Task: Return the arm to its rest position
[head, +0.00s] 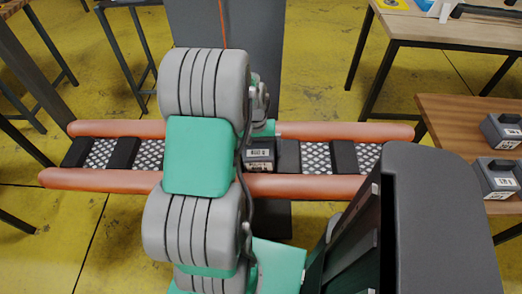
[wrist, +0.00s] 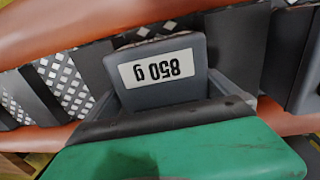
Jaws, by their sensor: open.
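My arm, in grey and green links, reaches out over the inflatable boat (head: 330,186) in the head view. My gripper (head: 264,129) is partly hidden behind the arm, close to a dark grey weight (head: 259,153) on the boat's deck between the two orange tubes. In the wrist view the weight (wrist: 165,88) carries a white label reading 850 g, upside down. It is right in front of the gripper's green and black body. My gripper is open. I cannot tell whether its fingers touch the weight.
A wooden table (head: 455,125) at the right holds two more grey weights (head: 497,178) (head: 503,131). Another table (head: 460,28) stands at the back right. Dark table legs stand at the left. Yellow floor shows between them.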

